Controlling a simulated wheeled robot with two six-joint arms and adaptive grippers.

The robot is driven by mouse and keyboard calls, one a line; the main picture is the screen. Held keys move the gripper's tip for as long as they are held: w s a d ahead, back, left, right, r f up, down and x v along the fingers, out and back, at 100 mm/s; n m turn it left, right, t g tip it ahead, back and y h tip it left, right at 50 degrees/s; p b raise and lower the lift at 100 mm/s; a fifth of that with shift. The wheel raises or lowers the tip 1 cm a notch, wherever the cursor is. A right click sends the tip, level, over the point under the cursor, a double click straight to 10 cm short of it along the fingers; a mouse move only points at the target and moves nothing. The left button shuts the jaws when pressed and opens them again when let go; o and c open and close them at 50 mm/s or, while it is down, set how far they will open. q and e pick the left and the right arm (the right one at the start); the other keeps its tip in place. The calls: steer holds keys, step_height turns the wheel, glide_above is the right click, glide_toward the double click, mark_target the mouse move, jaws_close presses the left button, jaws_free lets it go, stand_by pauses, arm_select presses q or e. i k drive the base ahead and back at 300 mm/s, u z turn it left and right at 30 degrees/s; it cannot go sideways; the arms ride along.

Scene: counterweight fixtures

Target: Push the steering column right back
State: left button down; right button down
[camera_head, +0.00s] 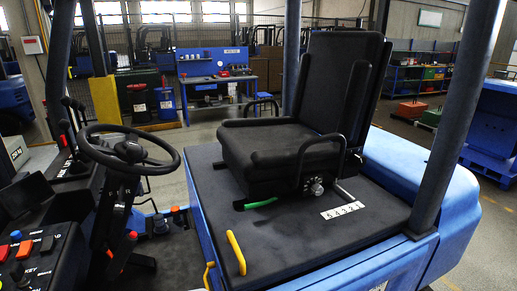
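The steering wheel (130,151) is black and sits at the left of the head view, tilted, with its hub and spokes showing. It stands on top of the dark steering column (115,198), which runs down toward the cab floor. The column's lower part is partly hidden among the dark panels. Neither of my grippers shows in the view, so nothing is seen touching the wheel or column.
A black seat (285,135) with armrests stands on the dark deck (290,245) to the right. A yellow handle (236,253) and a green lever (261,203) are near it. A button console (35,258) is at lower left. Blue pillars (465,110) frame the cab.

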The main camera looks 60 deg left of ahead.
mark_target(111, 230)
steer(key=z, duration=0.5)
steer(key=k, duration=0.75)
steer(key=u, duration=1.45)
